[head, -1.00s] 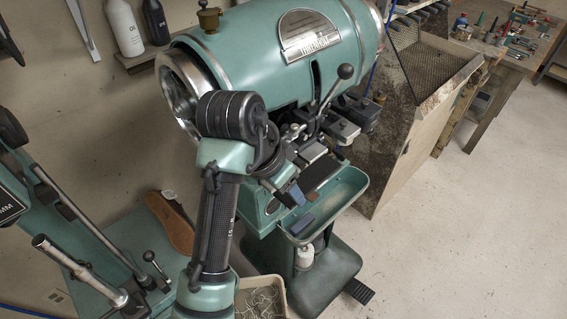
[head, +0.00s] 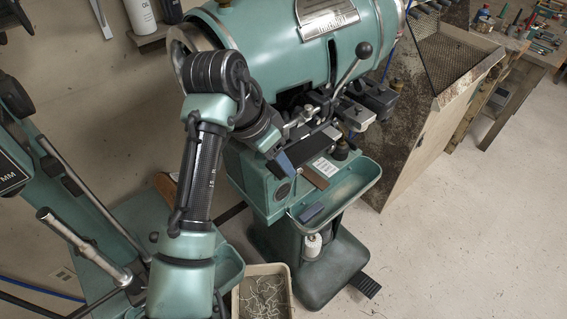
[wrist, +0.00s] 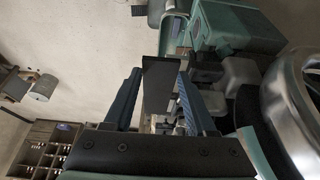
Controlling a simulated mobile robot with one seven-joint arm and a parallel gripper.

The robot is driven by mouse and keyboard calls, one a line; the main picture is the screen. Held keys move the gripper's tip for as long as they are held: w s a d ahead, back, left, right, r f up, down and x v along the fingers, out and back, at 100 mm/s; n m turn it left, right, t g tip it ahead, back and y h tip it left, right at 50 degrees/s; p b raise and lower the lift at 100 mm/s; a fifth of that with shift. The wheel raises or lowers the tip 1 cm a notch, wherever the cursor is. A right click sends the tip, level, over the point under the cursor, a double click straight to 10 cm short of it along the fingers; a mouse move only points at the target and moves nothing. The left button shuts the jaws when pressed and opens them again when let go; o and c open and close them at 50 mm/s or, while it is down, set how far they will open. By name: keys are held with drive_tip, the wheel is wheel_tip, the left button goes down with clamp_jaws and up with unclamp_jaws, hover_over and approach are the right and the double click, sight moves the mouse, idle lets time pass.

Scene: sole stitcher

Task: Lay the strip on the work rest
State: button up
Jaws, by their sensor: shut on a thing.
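A long flat dark strip (wrist: 160,88) stands between the two blue fingers of my gripper (wrist: 158,74) in the wrist view. In the head view the dark strip (head: 308,148) reaches right from my gripper (head: 284,163), raised in front of the green stitching machine (head: 270,45). My gripper is shut on the strip. The strip's far end is close to the machine's metal work head (head: 318,105); whether it touches cannot be told. The work rest is not clearly distinguishable among the dark parts there, and my arm and the strip hide some of it.
Below is a green tray (head: 358,193) with a blue block (head: 311,212). A brown piece (head: 315,178) lies nearby. A lever with a black knob (head: 364,49) rises above. A bin of wire scraps (head: 262,282) stands on the floor.

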sight(271, 164)
drive_tip(key=shift+w+a+f+b, duration=0.3)
drive_tip(key=shift+w+a, duration=0.05)
drive_tip(key=shift+w, duration=0.1)
drive_tip(key=shift+w+a+f+b, duration=0.15)
drive_tip(key=shift+f+b, duration=0.1)
drive_tip(key=shift+f, duration=0.2)
drive_tip(key=shift+w+f+b, duration=0.1)
drive_tip(key=shift+f+b, duration=0.1)
drive_tip(key=shift+f, duration=0.3)
drive_tip(key=shift+f, duration=0.1)
drive_tip(key=o, duration=1.2)
drive_tip(key=shift+s+a, duration=0.1)
drive_tip(key=shift+s, duration=0.05)
